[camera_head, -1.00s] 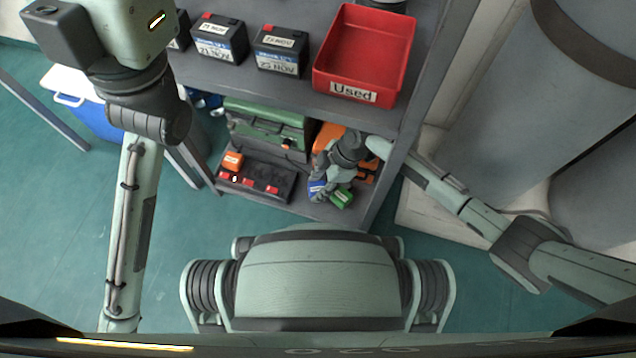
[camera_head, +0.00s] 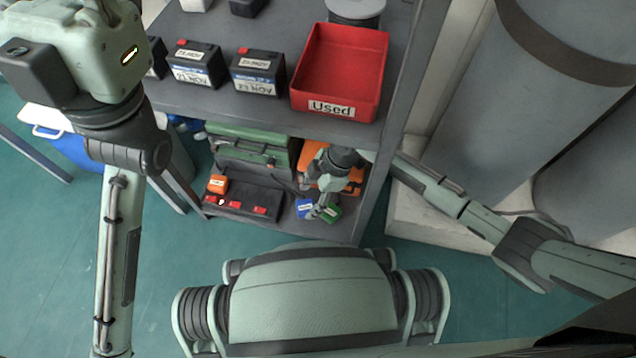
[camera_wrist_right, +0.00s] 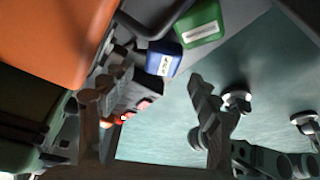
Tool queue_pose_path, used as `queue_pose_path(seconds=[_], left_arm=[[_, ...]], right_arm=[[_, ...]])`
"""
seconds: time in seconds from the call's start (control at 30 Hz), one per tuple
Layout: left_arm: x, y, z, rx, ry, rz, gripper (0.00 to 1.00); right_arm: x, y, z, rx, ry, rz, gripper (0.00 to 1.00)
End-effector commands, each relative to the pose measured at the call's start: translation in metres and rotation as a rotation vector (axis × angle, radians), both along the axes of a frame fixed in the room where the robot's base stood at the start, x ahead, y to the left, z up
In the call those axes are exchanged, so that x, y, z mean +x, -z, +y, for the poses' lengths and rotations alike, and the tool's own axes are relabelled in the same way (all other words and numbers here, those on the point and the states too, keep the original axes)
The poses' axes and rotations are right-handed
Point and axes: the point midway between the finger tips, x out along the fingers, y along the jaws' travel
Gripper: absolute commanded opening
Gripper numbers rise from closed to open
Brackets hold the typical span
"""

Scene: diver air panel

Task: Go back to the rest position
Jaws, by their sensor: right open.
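My right arm (camera_head: 440,188) reaches into the lower shelf bay from the right. Its gripper (camera_head: 318,207) is open, low at the front of that bay, by a small blue labelled block (camera_head: 304,206) and a small green block (camera_head: 331,212). In the right wrist view the open fingers (camera_wrist_right: 152,95) stand wide apart with the blue block (camera_wrist_right: 163,58) and green block (camera_wrist_right: 200,22) beyond them; nothing is seen held. My left arm (camera_head: 118,240) stands at the left of the head view; its gripper is out of view.
A red bin labelled "Used" (camera_head: 340,75) and dark batteries (camera_head: 258,72) stand on the upper shelf. Below are a green case (camera_head: 250,150), an orange case (camera_head: 355,176) and a dark tray (camera_head: 245,203). Large grey cylinders (camera_head: 530,100) stand right.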

Motion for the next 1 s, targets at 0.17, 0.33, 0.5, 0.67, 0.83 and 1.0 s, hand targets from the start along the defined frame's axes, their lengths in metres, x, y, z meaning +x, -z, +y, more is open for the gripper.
queue_pose_path(seconds=[0.17, 0.33, 0.5, 0.67, 0.83, 1.0], left_arm=[[0.0, 0.0, 0.0, 0.001, -0.001, 0.0, 0.4], [0.0, 0.0, 0.0, 0.001, -0.001, 0.0, 0.4], [0.0, 0.0, 0.0, 0.001, -0.001, 0.0, 0.4], [0.0, 0.0, 0.0, 0.001, -0.001, 0.0, 0.4], [0.0, -0.002, 0.0, 0.004, -0.001, -0.007, 0.4], [0.04, 0.006, -0.015, 0.097, -0.021, 0.164, 0.4]], right_arm=[[0.003, -0.038, -0.016, 0.0, 0.0, -0.003, 0.63], [0.003, -0.065, -0.027, 0.0, 0.0, -0.001, 0.63], [0.004, -0.08, -0.033, 0.002, 0.0, 0.001, 0.63], [0.003, -0.083, -0.034, 0.001, 0.0, 0.002, 0.63], [0.003, -0.083, -0.034, 0.001, 0.0, 0.002, 0.63], [0.012, -0.086, -0.054, -0.043, 0.188, 0.052, 0.63]])
